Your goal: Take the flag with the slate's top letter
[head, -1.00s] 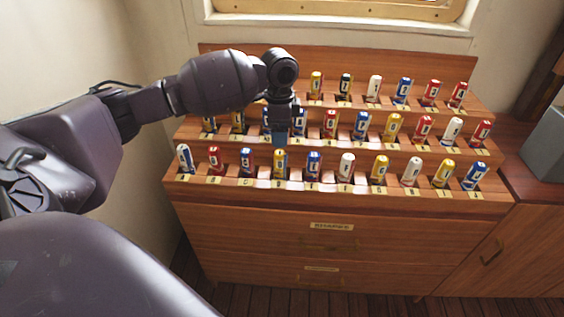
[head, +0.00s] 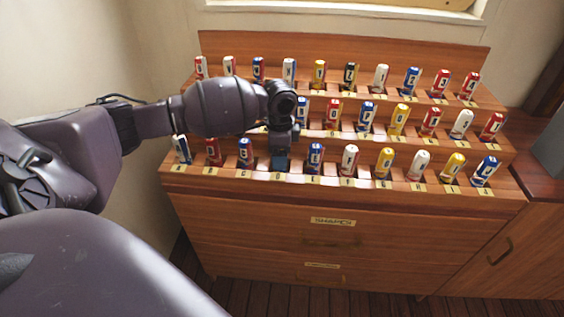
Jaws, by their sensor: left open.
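Rolled flags with letters stand upright in slots of a three-tier wooden rack (head: 330,192). In the front row, a blue flag (head: 245,153) and another blue flag (head: 315,157) stand on either side of my left gripper (head: 279,163). My left gripper is open and points down at the fourth front slot, marked D on its label (head: 281,178). It hides the flag in that slot, so I cannot tell whether the fingers surround or touch it. The slate is not in view. My right gripper is not in view.
The middle row, with a yellow flag (head: 398,119), and the back row, with a black flag (head: 350,75), stand close behind the gripper. Drawers (head: 325,243) are below the rack. A grey box (head: 549,145) sits at the right.

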